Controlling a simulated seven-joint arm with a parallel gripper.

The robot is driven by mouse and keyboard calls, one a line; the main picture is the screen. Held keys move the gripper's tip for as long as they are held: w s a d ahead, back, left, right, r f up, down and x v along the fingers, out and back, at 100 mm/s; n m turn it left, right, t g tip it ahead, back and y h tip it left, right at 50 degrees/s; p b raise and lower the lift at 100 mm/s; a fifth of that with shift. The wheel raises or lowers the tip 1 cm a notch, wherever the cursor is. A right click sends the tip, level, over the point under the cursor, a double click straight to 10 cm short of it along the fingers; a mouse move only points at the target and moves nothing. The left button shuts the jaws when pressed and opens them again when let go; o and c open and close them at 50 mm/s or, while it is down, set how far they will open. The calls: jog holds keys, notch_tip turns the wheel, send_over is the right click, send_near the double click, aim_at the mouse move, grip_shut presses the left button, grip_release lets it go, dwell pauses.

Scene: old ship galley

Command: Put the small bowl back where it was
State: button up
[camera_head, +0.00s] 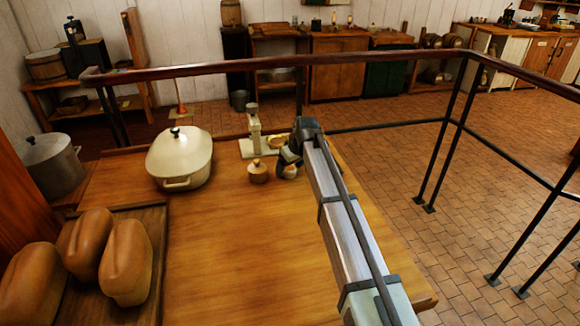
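My gripper (289,160) is low over the far right part of the wooden table (225,240), at the end of my arm. A small pale, rounded thing (290,172) shows right under it; it may be the small bowl, but it is too small and covered to be sure. I cannot tell whether the fingers are open or closed on it. A small brown lidded pot (258,172) stands just left of the gripper. A cream kitchen scale (254,141) stands behind, with a small brown dish-like thing (277,142) at its right side.
A cream lidded casserole (179,158) stands left of the pot. Several bread loaves (126,263) lie on a dark board (150,222) at front left. A metal pot (53,164) stands at far left. A railing (270,66) runs behind and right. The table's middle is clear.

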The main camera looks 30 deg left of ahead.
jog(key=shift+o, duration=0.3)
jog(key=shift+r, duration=0.15)
jog(key=v, duration=1.2)
jog(key=shift+w, duration=0.1)
